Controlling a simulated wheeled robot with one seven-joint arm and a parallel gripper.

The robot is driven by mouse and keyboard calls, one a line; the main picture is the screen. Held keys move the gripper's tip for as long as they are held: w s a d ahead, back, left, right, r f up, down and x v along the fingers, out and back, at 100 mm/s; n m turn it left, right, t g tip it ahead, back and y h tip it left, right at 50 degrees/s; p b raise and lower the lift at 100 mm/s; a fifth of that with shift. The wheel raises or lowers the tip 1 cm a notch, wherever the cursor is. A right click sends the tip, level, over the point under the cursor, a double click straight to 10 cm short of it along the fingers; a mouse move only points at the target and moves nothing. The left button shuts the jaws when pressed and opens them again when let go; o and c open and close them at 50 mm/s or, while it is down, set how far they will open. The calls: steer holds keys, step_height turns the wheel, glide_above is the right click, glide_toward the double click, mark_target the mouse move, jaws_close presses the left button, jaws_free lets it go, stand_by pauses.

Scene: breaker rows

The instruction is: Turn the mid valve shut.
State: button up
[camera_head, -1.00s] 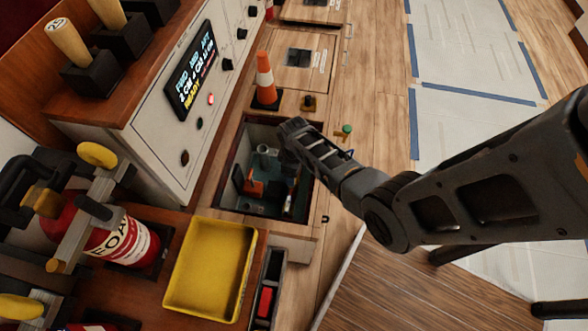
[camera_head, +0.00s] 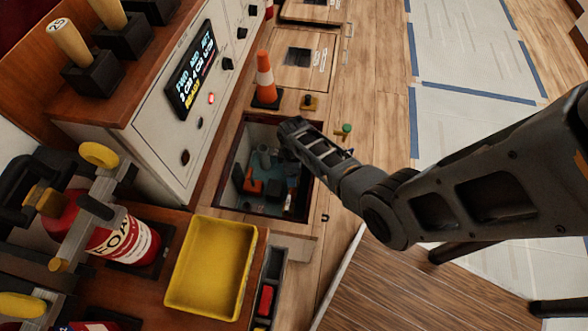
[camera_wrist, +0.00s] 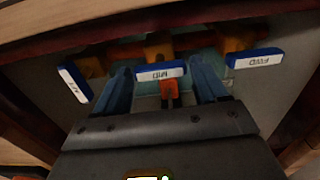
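The mid valve's blue handle with a white MID label (camera_wrist: 160,72) is in the middle of the wrist view, lying nearly crosswise. My gripper (camera_wrist: 162,68) is open, with one finger at each side of this handle and visible gaps; I cannot tell whether they touch it in depth. The AFT handle (camera_wrist: 75,82) is at the left, turned steeply. The FWD handle (camera_wrist: 254,58) is at the right, nearly crosswise. In the head view my arm reaches down to the open floor hatch (camera_head: 226,178); the fingers and valve handles are hidden there.
An orange cone (camera_head: 264,80) stands beyond the hatch. A yellow tray (camera_head: 210,268) is in front of it. A panel with a lit display (camera_head: 190,72) stands to the left. The hatch walls surround the gripper closely.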

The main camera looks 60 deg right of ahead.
step_height(320, 180, up, 8)
steer(key=shift+f+p, duration=0.1)
steer(key=shift+p, duration=1.15)
